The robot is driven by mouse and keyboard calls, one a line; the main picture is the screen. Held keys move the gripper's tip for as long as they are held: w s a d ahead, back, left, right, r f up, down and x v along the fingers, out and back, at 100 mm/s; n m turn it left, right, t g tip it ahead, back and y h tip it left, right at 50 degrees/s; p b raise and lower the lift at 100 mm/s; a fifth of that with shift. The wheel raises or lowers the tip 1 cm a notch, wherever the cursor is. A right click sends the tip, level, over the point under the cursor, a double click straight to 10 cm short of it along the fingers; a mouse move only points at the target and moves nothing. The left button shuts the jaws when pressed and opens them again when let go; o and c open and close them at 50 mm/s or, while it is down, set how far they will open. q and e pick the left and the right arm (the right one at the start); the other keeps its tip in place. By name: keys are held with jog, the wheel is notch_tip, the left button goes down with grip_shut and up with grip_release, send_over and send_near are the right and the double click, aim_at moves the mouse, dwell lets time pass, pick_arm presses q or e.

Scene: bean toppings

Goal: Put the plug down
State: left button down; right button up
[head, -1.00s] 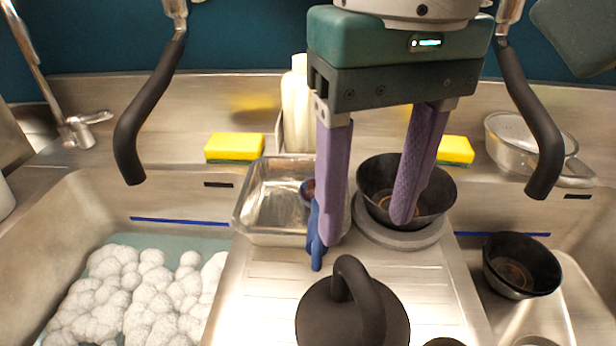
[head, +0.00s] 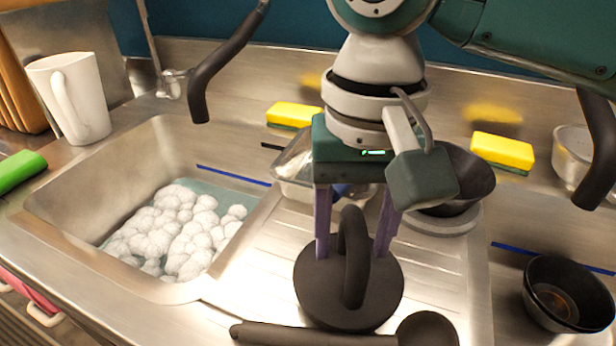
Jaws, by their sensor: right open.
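The black plug (head: 330,298), a round disc with an upright looped handle, rests on the ribbed metal drainboard (head: 250,275) between the two sinks. My right gripper (head: 355,250) is open, with its purple fingers pointing down. In the picture one finger shows on each side of the plug's handle, and the fingertips end at the plug's far edge. I cannot tell whether they touch it. My left gripper is out of view.
The left sink (head: 70,195) holds white foam. A dark bowl (head: 470,180) and a metal tray (head: 290,165) stand behind my gripper. A black ladle (head: 300,334) lies in front of the plug. Dark bowls (head: 565,295) are at the right.

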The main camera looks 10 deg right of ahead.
jog(key=shift+f, duration=0.85)
jog(key=shift+c, duration=0.4)
grip_shut()
